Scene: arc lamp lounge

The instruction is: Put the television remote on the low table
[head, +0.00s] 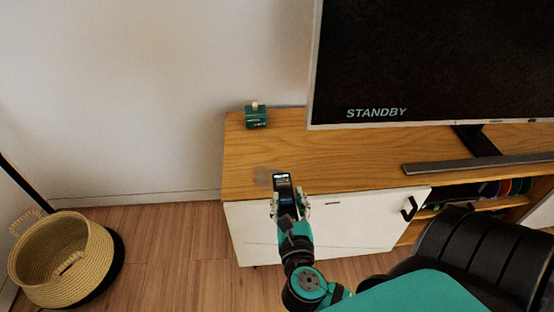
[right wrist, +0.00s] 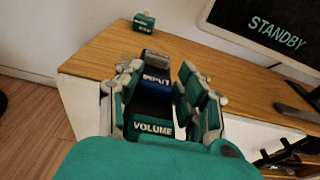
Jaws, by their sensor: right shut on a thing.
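The television remote (head: 282,180) is dark, with a pale far end, and is at the front left edge of the wooden TV cabinet's top. My right gripper (head: 289,205) is shut on it, with a finger on each side. In the right wrist view the remote (right wrist: 154,106) shows INPUT and VOLUME labels between the fingers of my right gripper (right wrist: 157,88). I cannot tell whether its far end touches the cabinet top. My left gripper is not in view. No low table that I can make out is in view.
The TV cabinet (head: 330,160) carries a television (head: 430,60) reading STANDBY, a grey soundbar (head: 480,164) and a small green box (head: 256,118) at the back left. A woven basket (head: 60,255) stands on the floor at left. The floor between basket and cabinet is clear.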

